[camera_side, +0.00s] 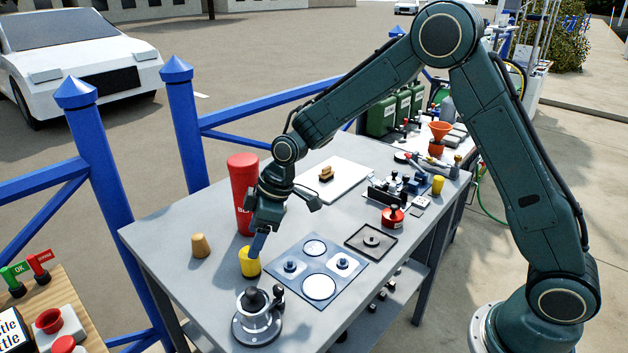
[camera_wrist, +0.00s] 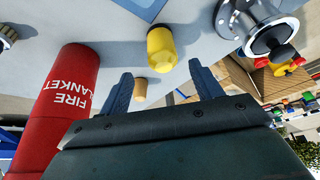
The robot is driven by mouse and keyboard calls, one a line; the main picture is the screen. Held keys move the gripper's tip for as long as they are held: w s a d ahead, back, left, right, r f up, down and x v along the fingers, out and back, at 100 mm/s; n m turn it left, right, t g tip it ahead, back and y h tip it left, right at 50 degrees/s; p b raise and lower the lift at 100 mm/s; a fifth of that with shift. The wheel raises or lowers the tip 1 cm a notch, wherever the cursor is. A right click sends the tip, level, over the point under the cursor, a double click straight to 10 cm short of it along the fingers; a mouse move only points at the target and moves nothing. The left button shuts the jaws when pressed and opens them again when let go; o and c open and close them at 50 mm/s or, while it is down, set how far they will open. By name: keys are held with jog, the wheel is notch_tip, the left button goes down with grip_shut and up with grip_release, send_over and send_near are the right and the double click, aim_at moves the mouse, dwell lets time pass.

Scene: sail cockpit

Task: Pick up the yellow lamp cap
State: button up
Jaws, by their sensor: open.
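A yellow cap (camera_side: 249,264) stands on the grey table near its left front edge; the wrist view shows it (camera_wrist: 161,50) as a short cylinder with a rounded end, beyond my fingertips. My gripper (camera_side: 257,246) points down just above and beside the yellow cap in the side view, partly overlapping it. In the wrist view my gripper (camera_wrist: 164,80) has its two blue fingers spread with nothing held between them. Whether a finger touches the cap cannot be told. A second yellow cylinder (camera_side: 438,184) stands at the table's far right.
A red fire blanket cylinder (camera_side: 242,190) stands close behind my gripper. A tan cork-like piece (camera_side: 200,246) is left of the cap. A grey panel with discs (camera_side: 318,287) lies to the right, and a metal flanged fitting (camera_side: 257,318) stands in front. A white board (camera_side: 345,185) lies behind.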

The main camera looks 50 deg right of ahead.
aim_at(250, 262)
jog(key=shift+w+a+f, duration=0.1)
jog(key=shift+f, duration=0.25)
jog(key=shift+s+x, duration=0.15)
jog(key=shift+x, duration=0.8)
jog(key=shift+s+x, duration=0.15)
jog(key=shift+x, duration=1.55)
jog(key=shift+c, duration=0.3)
jog(key=c, duration=1)
